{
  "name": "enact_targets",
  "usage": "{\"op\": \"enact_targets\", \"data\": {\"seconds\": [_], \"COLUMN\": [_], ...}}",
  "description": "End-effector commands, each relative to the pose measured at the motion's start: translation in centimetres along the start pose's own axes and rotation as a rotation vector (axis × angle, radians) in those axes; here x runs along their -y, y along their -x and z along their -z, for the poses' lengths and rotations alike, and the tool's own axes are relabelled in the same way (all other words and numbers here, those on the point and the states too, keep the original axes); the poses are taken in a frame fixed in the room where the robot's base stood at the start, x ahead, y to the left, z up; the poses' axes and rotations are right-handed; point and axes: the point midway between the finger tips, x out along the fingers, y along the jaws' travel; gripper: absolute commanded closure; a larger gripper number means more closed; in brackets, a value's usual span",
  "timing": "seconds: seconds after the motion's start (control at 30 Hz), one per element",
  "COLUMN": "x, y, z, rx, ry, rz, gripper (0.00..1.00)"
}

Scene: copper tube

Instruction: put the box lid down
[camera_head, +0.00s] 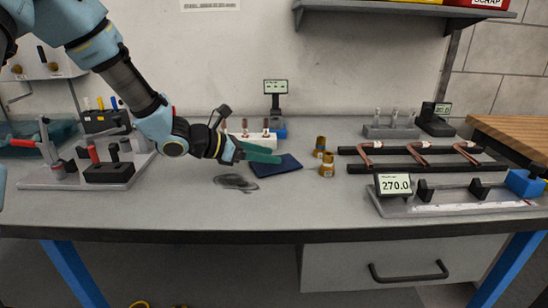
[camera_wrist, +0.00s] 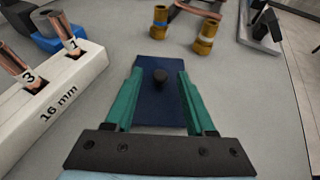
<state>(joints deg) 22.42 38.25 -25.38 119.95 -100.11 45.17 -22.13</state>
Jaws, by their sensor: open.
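The box lid is a flat dark blue plate with a black knob (camera_wrist: 160,78). In the head view the lid (camera_head: 278,166) lies on the grey workbench, right of the middle of the bench's left half. My gripper (camera_head: 262,155) has green fingers and hangs low over the lid. In the wrist view my gripper (camera_wrist: 157,98) is open, with one finger on each side of the knob and a gap to it. Whether the fingertips touch the lid's plate cannot be told.
A white block marked 16 mm (camera_wrist: 60,95) with copper tubes stands left of the lid. Two brass-coloured fittings (camera_head: 327,165) stand to its right. A rack with bent copper tubes (camera_head: 420,150) and a 270.0 display (camera_head: 394,185) are farther right.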

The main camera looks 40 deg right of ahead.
Motion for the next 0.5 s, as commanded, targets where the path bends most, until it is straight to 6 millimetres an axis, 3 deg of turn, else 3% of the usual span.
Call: {"op": "enact_targets", "data": {"seconds": [0.3,0.5], "x": [0.0,0.0], "y": [6.7,8.9], "z": [0.1,0.1], "rx": [-0.001,0.000], "ry": [-0.001,0.000], "rz": [-0.003,-0.001], "gripper": [0.45,0.45]}}
